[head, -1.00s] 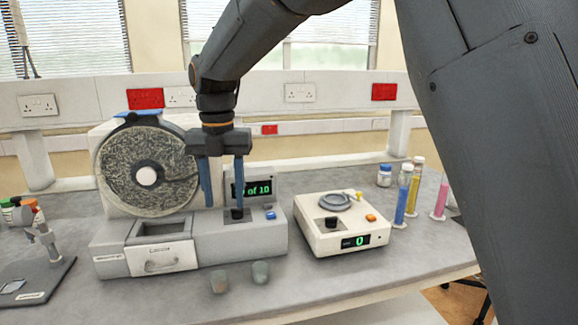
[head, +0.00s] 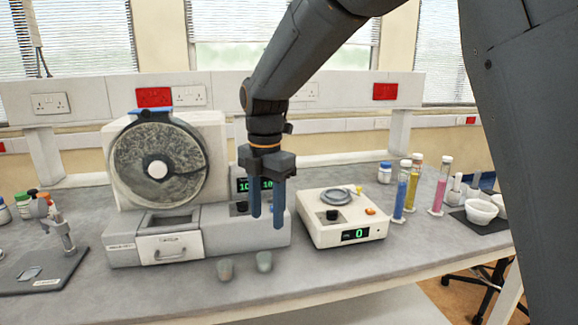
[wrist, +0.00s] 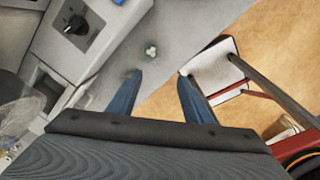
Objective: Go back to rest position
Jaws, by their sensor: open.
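My gripper (head: 267,222) has two blue fingers pointing down, held apart with nothing between them. In the head view it hangs in front of the right part of the drum machine (head: 215,222) and hides part of its display and controls. In the wrist view the open fingers (wrist: 157,92) point past the bench edge, with the floor showing beyond.
A white balance-like device (head: 345,232) reading 0 stands right of my gripper. Coloured cylinders (head: 411,185) and white bowls (head: 481,211) stand at the right. A stand (head: 50,262) is at the left.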

